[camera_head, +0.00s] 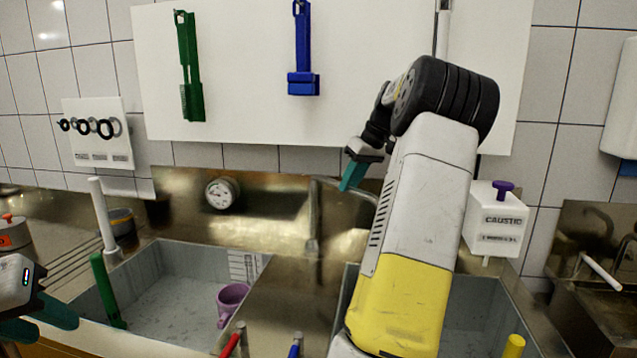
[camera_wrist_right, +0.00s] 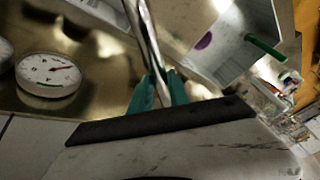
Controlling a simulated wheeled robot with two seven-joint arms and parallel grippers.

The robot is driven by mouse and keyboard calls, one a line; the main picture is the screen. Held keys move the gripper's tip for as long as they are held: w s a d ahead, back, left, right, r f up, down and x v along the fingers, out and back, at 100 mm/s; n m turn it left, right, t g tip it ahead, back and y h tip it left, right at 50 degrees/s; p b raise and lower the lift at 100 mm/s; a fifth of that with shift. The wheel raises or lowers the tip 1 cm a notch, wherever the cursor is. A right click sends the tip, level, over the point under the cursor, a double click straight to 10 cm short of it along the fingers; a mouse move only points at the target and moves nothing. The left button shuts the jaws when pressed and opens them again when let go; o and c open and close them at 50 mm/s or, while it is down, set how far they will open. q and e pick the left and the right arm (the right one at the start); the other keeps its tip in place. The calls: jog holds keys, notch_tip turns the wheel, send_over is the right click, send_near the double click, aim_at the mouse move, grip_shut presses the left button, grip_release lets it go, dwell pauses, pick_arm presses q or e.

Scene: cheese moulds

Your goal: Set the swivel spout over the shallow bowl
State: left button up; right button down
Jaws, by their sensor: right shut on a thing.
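The swivel spout (camera_head: 313,215) is a shiny metal tube rising at the back between two sink bowls. Its upper part bends right, towards my right gripper (camera_head: 352,172). In the right wrist view the spout (camera_wrist_right: 145,35) runs between the teal fingertips of my right gripper (camera_wrist_right: 158,92), which is shut on it. The left bowl (camera_head: 160,265) has a visible grey floor. The right bowl (camera_head: 480,315) is mostly hidden behind my right arm, so I cannot compare their depths. My left gripper (camera_head: 50,318) is open and empty at the lower left edge.
A purple mug (camera_head: 232,299) stands in the left bowl, with a green object (camera_head: 106,290) at its left side. A round dial (camera_head: 222,193) is on the metal backsplash. A white caustic container (camera_head: 495,222) is at the right. Red and blue handles stand at the front.

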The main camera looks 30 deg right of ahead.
jog(key=shift+a, duration=0.1)
dwell(0.4)
jog(key=shift+a+m, duration=0.3)
jog(key=shift+a, duration=0.1)
jog(key=w+a+m+h, duration=0.35)
jog(key=a+m, duration=0.55)
jog(key=a, duration=0.4)
jog(key=w+a+m+g+h, duration=0.1)
jog(key=w+a+m+h, duration=0.3)
jog(key=w+m, duration=0.6)
jog(key=shift+w+a+g, duration=0.4)
jog(key=shift+w+a, duration=0.65)
jog(key=shift+w, duration=0.25)
jog(key=c, duration=1.3)
grip_release()
jog(key=shift+o, duration=0.2)
